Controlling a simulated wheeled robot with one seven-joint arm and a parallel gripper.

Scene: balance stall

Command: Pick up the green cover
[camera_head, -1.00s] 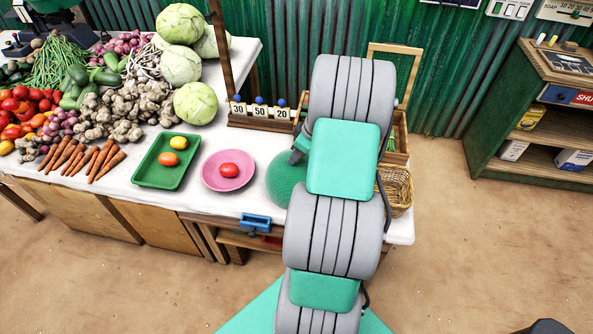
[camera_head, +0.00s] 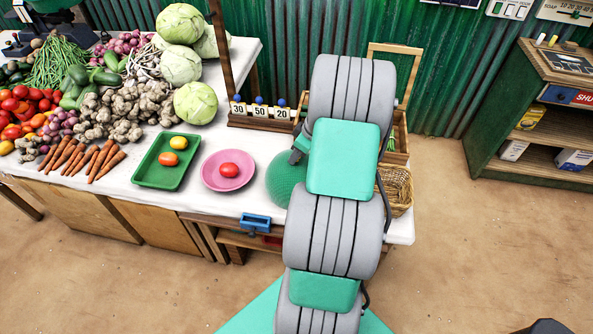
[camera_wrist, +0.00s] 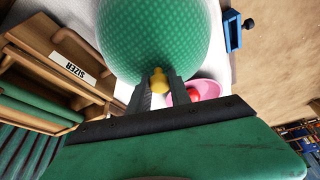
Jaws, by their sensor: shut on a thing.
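The green cover (camera_head: 284,178) is a domed, mesh-textured green thing on the white tabletop, partly hidden behind my arm in the head view. In the wrist view the green cover (camera_wrist: 155,38) fills the top middle. A yellow knob (camera_wrist: 158,80) on it sits between my fingers. My gripper (camera_wrist: 160,86) is shut on this knob. In the head view my arm hides most of the gripper. I cannot tell whether the cover touches the table.
A pink plate (camera_head: 228,186) with a red tomato stands left of the cover, and a green tray (camera_head: 150,176) lies further left. A wicker basket (camera_head: 397,190) is at right. A wooden rack (camera_head: 262,122) with number cards stands behind.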

